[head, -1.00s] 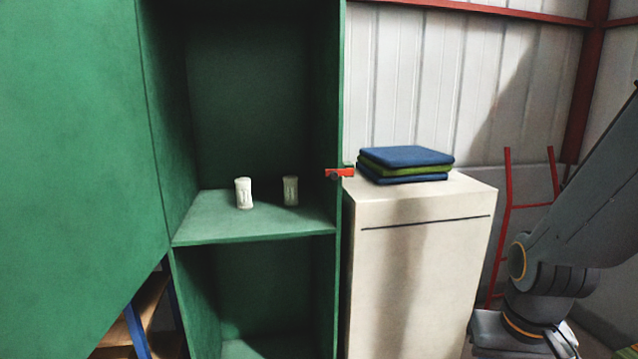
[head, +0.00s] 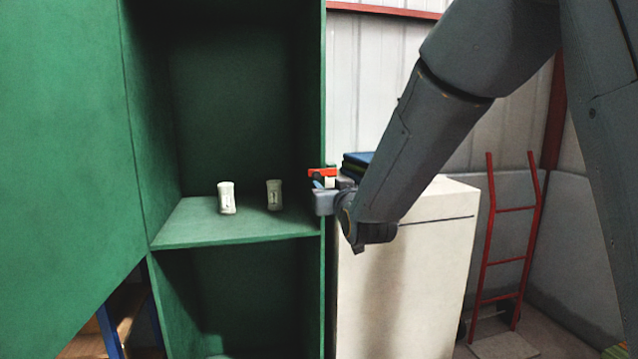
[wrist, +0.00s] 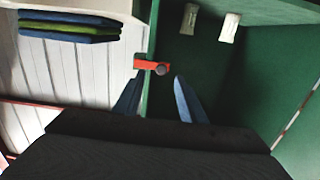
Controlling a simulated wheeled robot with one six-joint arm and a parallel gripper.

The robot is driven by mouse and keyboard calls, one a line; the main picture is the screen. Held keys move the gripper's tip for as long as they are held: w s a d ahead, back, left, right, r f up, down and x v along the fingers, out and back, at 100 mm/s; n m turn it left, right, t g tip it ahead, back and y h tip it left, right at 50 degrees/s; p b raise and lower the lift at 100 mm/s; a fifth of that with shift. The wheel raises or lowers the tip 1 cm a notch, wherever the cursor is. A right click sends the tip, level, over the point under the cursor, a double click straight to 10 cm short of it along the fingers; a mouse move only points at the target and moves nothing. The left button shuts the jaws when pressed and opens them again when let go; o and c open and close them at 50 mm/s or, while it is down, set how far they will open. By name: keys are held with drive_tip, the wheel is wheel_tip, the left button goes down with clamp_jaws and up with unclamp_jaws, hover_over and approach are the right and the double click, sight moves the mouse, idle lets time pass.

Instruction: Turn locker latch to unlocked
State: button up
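The red locker latch (head: 322,172) sits on the right front edge of the open green locker (head: 235,243). It lies horizontal in the head view. In the wrist view the red latch (wrist: 152,65) also lies across the locker's edge, with a dark round pivot at one end. My gripper (head: 322,182) is at the latch, just below it in the head view. In the wrist view its two blue fingers (wrist: 158,98) are spread apart, with the latch just beyond their tips. I cannot tell whether a finger touches the latch. Nothing is between the fingers.
Two white containers (head: 227,198) stand on the locker shelf. The open green door (head: 60,150) fills the left. A cream cabinet (head: 410,270) stands right of the locker, with folded cloths (head: 357,160) on top. A red hand truck (head: 515,235) is farther right.

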sight(317, 175)
drive_tip(key=shift+r+p+x, duration=0.15)
drive_tip(key=shift+p+x, duration=0.25)
drive_tip(key=shift+x, duration=0.95)
drive_tip(key=shift+r+p+x, duration=0.2)
drive_tip(key=shift+p+x, duration=0.15)
drive_tip(key=shift+x, duration=1.05)
drive_tip(key=shift+r+p+x, duration=0.15)
drive_tip(key=shift+p+x, duration=0.25)
drive_tip(key=shift+x, duration=0.95)
drive_tip(key=shift+s+a, duration=0.1)
drive_tip(key=shift+a, duration=0.1)
drive_tip(key=shift+c, duration=0.3)
clamp_jaws()
